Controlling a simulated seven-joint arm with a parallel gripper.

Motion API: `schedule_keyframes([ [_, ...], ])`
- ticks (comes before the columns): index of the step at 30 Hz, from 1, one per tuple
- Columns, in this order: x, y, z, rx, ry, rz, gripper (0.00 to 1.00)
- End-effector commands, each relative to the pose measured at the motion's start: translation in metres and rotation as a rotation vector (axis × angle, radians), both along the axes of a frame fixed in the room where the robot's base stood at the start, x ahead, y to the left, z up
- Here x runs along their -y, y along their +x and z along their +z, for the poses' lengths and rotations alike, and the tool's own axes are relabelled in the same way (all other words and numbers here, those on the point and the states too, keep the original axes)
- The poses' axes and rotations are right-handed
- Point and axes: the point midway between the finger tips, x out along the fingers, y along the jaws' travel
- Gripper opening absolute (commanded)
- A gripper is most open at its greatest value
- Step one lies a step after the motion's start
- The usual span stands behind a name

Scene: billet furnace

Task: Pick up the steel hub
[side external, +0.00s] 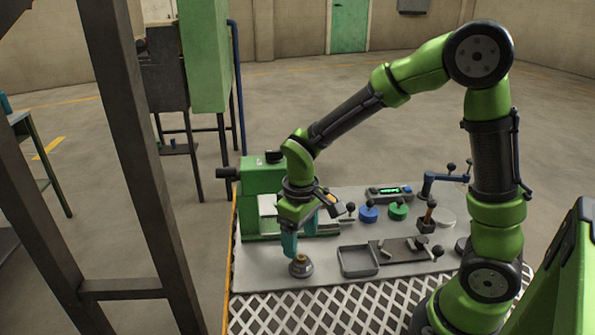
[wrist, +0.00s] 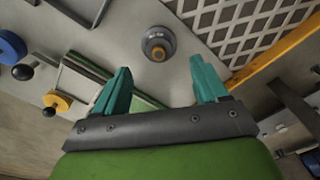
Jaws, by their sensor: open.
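The steel hub (side external: 301,266) is a round grey piece with a brass-coloured centre. It stands on the grey table (side external: 262,281) near its front left. It also shows in the wrist view (wrist: 158,44), ahead of my fingertips and roughly midway between them. My gripper (side external: 290,246) points down just above the hub in the side view. Its teal fingers (wrist: 162,75) are apart with nothing between them in the wrist view. In the side view the fingers overlap the hub's back edge, so I cannot tell the exact gap.
A grey tray (side external: 358,273) lies right of the hub. A green machine (side external: 262,190) stands behind left. Blue (side external: 368,213) and green (side external: 398,211) knobbed pieces and a control box (side external: 389,193) are farther back. A white lattice (side external: 330,312) borders the table's front.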

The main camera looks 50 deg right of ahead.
Motion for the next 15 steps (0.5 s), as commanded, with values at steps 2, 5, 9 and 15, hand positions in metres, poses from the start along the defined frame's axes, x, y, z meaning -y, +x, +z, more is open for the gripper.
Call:
schedule_keyframes([
  [2, 0.0, 0.0, -0.004, 0.0, 0.0, -0.001, 0.73],
  [5, 0.0, 0.0, -0.012, -0.001, 0.0, -0.001, 0.73],
  [9, 0.001, 0.0, -0.034, -0.005, 0.0, -0.001, 0.73],
  [15, 0.001, 0.0, -0.055, -0.001, 0.0, -0.001, 0.73],
])
